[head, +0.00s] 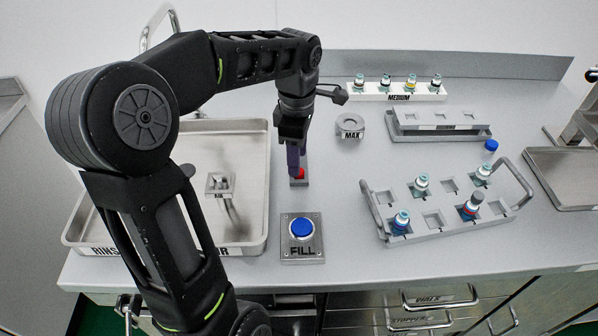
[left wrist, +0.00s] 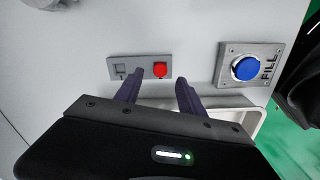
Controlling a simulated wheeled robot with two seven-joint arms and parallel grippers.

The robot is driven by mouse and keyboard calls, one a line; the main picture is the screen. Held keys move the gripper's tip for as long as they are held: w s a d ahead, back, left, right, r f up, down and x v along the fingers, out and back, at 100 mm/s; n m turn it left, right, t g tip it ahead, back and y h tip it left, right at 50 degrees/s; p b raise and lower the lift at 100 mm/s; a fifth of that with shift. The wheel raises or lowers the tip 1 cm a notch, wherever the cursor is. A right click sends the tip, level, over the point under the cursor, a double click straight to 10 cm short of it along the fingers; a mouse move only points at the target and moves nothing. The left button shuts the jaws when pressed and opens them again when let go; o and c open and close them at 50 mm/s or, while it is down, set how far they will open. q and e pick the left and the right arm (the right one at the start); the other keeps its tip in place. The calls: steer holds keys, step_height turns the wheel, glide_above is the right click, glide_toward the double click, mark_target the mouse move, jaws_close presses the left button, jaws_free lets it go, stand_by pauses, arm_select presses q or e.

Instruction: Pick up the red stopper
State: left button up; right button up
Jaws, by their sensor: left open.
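In the left wrist view the stopper (left wrist: 160,69) is in the right slot of the holder (left wrist: 140,66), and the left slot looks empty. My left gripper (head: 297,170) points down at the holder in the head view and partly hides the stopper. In the left wrist view its two dark fingers (left wrist: 159,84) are apart with nothing between them, and the stopper shows beyond the tips. My right gripper is not seen.
The blue FILL button (head: 301,228) is in front of the holder. The rinse tray (head: 255,215) lies left. A vial rack (head: 405,232) with several vials stands right, another rack (head: 440,131) behind it, and the MEDIUM block (head: 375,93) at the back. A round MAX piece (head: 350,125) is nearby.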

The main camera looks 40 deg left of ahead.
arm_select(q)
step_height(320, 180, down, 4)
steer(key=shift+r, duration=0.2)
steer(key=shift+c, duration=0.5)
jaws_close()
stand_by(0.4)
